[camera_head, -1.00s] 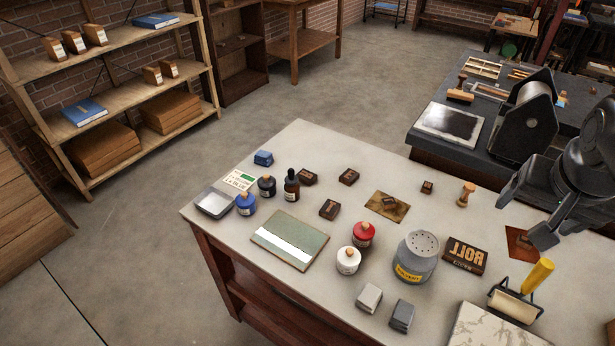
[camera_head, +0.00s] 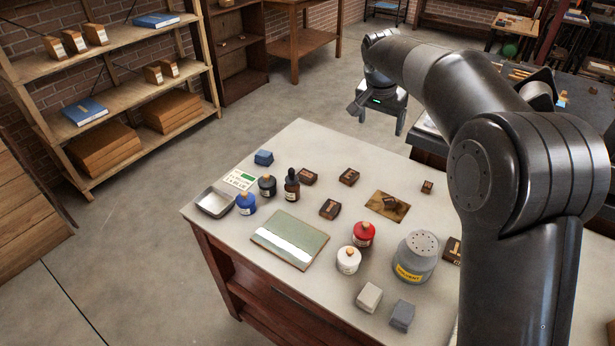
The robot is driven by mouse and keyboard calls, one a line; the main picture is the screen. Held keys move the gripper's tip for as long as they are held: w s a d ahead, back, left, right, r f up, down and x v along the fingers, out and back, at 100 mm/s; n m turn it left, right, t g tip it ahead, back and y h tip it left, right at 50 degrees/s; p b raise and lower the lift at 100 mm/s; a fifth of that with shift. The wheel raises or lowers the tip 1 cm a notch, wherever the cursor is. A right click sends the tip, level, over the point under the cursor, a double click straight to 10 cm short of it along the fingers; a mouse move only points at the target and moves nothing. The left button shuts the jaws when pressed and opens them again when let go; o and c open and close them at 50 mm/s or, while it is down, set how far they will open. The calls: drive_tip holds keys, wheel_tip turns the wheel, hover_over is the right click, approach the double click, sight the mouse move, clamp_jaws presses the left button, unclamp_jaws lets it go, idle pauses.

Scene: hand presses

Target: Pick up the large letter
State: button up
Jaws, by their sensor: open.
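Several dark wooden letter blocks lie apart on the grey-topped table: a back-left block (camera_head: 308,177), a back-middle block (camera_head: 349,177), a front block (camera_head: 329,209), a small block on a brown plate (camera_head: 389,203) and a small block at the right (camera_head: 427,187). The first three look larger than the small right one. I cannot read their faces or tell which one is the large letter. My gripper (camera_head: 379,122) is open and empty, its two fingers spread. In the picture it appears beyond the table's back edge, above the blocks and apart from them.
A dark bottle (camera_head: 292,186), blue jar (camera_head: 246,203), red jar (camera_head: 364,234), white jar (camera_head: 348,260) and grey solvent can (camera_head: 415,257) stand near the blocks. My arm hides the table's right side. Free tabletop (camera_head: 300,140) shows at the back.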

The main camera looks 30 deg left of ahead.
drive_tip(key=a+f, duration=0.8)
drive_tip(key=a, duration=0.3)
approach(307, 174)
drive_tip(key=x, duration=0.3)
drive_tip(key=shift+w, duration=0.4)
drive_tip(key=shift+s+x, duration=0.2)
drive_tip(key=shift+x, duration=1.15)
drive_tip(key=shift+s+x, duration=0.15)
drive_tip(key=shift+x, duration=1.25)
drive_tip(key=shift+c, duration=0.4)
drive_tip(key=c, duration=1)
